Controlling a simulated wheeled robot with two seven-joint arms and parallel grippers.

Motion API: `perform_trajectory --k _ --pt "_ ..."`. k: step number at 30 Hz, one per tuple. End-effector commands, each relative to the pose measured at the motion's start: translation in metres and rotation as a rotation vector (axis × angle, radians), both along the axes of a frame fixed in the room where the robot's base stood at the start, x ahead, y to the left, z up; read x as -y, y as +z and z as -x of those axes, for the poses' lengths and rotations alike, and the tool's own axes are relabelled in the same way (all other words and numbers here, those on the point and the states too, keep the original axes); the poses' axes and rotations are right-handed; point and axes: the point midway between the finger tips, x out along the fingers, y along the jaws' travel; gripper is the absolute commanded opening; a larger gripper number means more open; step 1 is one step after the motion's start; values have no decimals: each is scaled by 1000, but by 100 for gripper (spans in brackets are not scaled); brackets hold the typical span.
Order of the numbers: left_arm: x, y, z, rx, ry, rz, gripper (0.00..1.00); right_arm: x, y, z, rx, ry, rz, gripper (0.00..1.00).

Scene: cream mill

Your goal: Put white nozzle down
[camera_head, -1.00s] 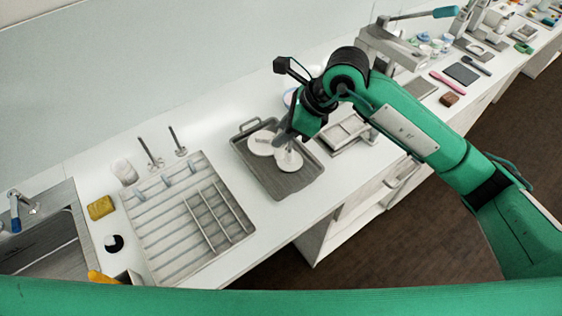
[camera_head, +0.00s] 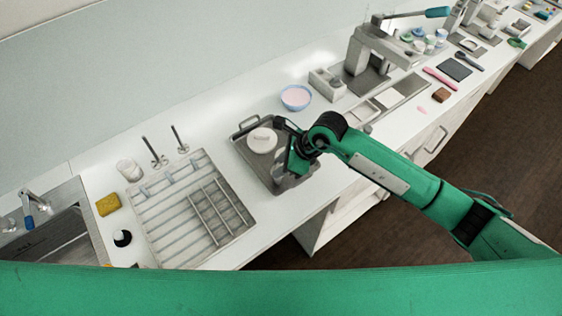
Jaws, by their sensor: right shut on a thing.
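My right gripper (camera_head: 281,172) is low over the right part of a grey metal tray (camera_head: 240,137) on the white counter. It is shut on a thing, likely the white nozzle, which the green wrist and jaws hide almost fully. I cannot tell whether the held thing touches the tray. A round white piece (camera_head: 262,140) with a raised middle lies in the tray's left part, beside the gripper. My left gripper is not in view.
A slatted grey rack (camera_head: 180,225) stands left of the tray. A pink-filled blue bowl (camera_head: 295,97) and a grey press (camera_head: 372,60) stand behind and right. A yellow sponge (camera_head: 108,205), a white cup (camera_head: 128,169) and a sink (camera_head: 60,245) are at the left.

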Motion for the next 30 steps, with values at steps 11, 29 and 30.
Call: perform_trajectory --k 11,29,30 --pt "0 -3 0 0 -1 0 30 0 -2 0 -1 1 0 52" --pt "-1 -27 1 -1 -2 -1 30 25 35 3 5 1 1 52" --pt "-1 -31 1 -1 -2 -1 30 30 42 3 7 0 0 52"
